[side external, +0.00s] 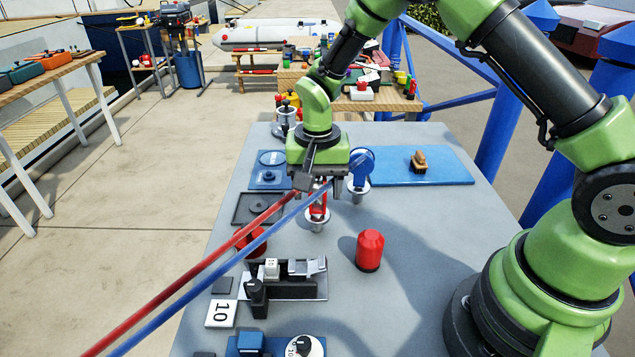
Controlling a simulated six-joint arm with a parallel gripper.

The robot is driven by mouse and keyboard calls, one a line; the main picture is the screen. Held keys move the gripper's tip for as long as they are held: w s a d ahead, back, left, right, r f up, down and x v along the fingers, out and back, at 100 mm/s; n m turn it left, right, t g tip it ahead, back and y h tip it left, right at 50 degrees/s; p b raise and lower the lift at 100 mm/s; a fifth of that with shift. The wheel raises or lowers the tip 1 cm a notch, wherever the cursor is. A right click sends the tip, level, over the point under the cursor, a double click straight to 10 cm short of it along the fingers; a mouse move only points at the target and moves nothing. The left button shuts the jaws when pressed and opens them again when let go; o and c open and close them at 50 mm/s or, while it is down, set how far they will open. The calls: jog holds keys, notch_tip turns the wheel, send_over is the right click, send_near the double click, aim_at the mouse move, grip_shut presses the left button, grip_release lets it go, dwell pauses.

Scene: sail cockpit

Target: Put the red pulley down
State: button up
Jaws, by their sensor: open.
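The red pulley (317,210) stands upright on a silver round base on the grey table, directly below my gripper (320,186). My gripper points down with its jaws open, its fingers around or just above the pulley's top. The top is partly hidden, and I cannot tell whether the fingers touch it. A red rope (190,287) and a blue rope (215,278) cross the view from the lower left up to the area at my gripper.
A blue pulley (361,163) stands close right of my gripper. A red cylinder (369,250) stands front right. A black cleat unit (283,287) and a dark square tray (258,208) lie left. A brush (419,161) lies on a blue mat (449,167).

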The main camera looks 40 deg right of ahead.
notch_tip(320, 180, up, 12)
jog(key=shift+f, duration=0.1)
jog(key=s+r+n+t+y, duration=0.1)
jog(key=s+r+n+t, duration=0.25)
jog(key=s+r, duration=0.7)
jog(key=s+n+t+y, duration=0.1)
jog(key=s+t, duration=0.2)
jog(key=s, duration=0.6)
jog(key=shift+s+d+r+t, duration=0.15)
jog(key=shift+s+r+t, duration=0.1)
jog(key=shift+s+t, duration=0.1)
